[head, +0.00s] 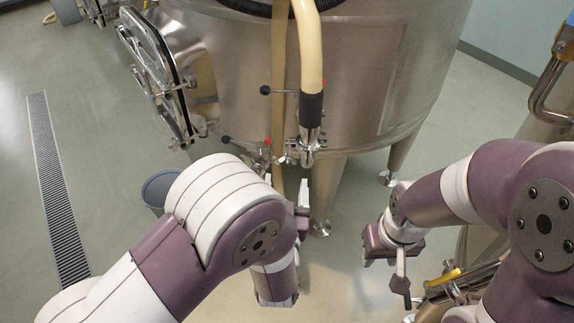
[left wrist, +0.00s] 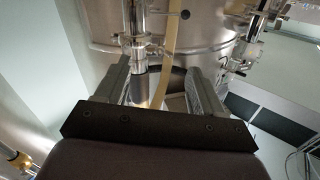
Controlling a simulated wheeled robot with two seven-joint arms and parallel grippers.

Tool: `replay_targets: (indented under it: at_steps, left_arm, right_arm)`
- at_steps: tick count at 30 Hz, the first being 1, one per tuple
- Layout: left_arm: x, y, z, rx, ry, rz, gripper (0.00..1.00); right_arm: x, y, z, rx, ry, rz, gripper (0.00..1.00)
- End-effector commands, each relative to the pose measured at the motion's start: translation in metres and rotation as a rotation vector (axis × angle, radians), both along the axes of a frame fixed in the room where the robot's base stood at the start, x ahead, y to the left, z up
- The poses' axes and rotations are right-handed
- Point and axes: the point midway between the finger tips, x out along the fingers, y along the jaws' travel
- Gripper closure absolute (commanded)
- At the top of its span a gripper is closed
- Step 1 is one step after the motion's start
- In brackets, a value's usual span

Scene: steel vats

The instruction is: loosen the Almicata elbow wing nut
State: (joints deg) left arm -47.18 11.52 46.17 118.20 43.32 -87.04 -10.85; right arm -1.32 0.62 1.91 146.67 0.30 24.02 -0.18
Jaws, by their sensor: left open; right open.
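A steel elbow fitting with a clamp (head: 305,148) sits low on the front of the steel vat (head: 365,75), below the black cuff (head: 311,108) of a cream hose. The wing nut is too small to make out surely. In the left wrist view the clamp (left wrist: 138,45) and cuff (left wrist: 141,84) show just beyond and between the fingers. My left gripper (left wrist: 160,72) is open, with nothing held between its fingers; in the head view its arm mostly hides it. My right gripper (head: 384,268) is open and empty, to the right, away from the fitting.
A red-tipped valve handle (head: 267,143) and a black-knobbed lever (head: 266,90) stick out near the fitting. An oval hatch (head: 155,70) is at left. A grey bucket (head: 160,187) stands behind my left arm. Another steel vessel with pipework (head: 460,285) is near my right arm.

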Motion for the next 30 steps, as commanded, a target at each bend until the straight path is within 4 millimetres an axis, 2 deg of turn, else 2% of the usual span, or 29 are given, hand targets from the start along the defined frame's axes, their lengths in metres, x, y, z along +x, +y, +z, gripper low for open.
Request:
replay_targets:
  at_steps: [3,7,12,20,25,30]
  left_arm:
    - [0.026,-0.001,0.001,0.000,0.001,0.002,0.32]
    - [0.045,-0.003,0.001,0.000,0.001,0.002,0.32]
    - [0.056,-0.004,0.000,0.000,0.000,0.000,0.32]
    - [0.056,-0.004,0.000,0.000,0.000,-0.001,0.32]
    - [0.056,-0.004,0.000,0.000,0.000,-0.001,0.87]
    - [0.056,-0.004,0.000,-0.003,0.000,-0.001,0.88]
  right_arm:
    - [0.000,0.000,0.006,0.000,0.000,0.000,0.57]
    - [0.000,0.000,0.008,0.000,0.000,0.000,0.57]
    - [0.000,0.000,0.008,0.000,0.000,0.000,0.57]
    - [0.000,0.000,0.008,0.000,0.000,0.000,0.57]
    - [0.000,0.000,0.008,0.000,0.000,0.000,0.57]
    - [0.000,0.000,0.008,0.000,0.000,0.000,0.57]
